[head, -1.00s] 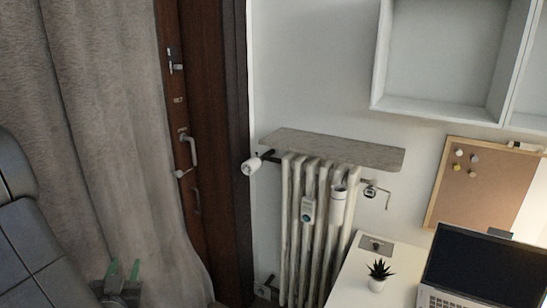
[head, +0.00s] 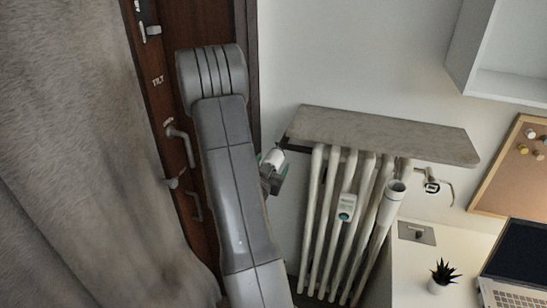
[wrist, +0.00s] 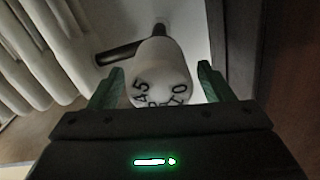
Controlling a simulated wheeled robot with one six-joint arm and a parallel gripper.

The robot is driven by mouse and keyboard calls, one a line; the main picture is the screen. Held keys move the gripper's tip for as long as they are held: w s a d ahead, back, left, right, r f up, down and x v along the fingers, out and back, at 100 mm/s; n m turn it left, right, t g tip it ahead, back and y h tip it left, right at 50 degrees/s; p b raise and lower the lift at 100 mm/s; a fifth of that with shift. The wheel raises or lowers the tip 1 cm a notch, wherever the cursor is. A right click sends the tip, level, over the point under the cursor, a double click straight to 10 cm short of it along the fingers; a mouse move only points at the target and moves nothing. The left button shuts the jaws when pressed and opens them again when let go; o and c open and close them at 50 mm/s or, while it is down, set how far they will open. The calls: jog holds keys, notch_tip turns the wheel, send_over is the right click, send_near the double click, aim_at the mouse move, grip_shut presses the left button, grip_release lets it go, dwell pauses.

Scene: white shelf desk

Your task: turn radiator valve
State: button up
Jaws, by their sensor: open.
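The radiator valve (wrist: 160,72) is a white knob with dark numbers on its end face. In the wrist view it sits between the two green fingers of my gripper (wrist: 158,90), with a visible gap on the right side. My gripper is open. In the head view the valve (head: 274,158) shows at the upper left of the radiator (head: 330,220), partly hidden by my gripper (head: 270,172) and arm. A dark pipe (wrist: 118,54) runs behind the knob.
A stone-grey shelf (head: 385,135) juts out above the radiator. A brown door (head: 170,100) with handles and a grey curtain (head: 70,170) lie to the left. A white desk (head: 415,270) with a potted plant (head: 442,277) and laptop (head: 515,270) stands to the right.

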jog(key=shift+x, duration=1.1)
jog(key=shift+s+r, duration=0.1)
jog(key=shift+c, duration=0.2)
jog(key=c, duration=0.9)
jog(key=n+b, duration=0.2)
jog(key=n, duration=0.1)
jog(key=n+b, duration=0.2)
jog(key=n, duration=0.3)
jog(key=shift+a+n, duration=0.15)
jog(key=shift+n, duration=0.15)
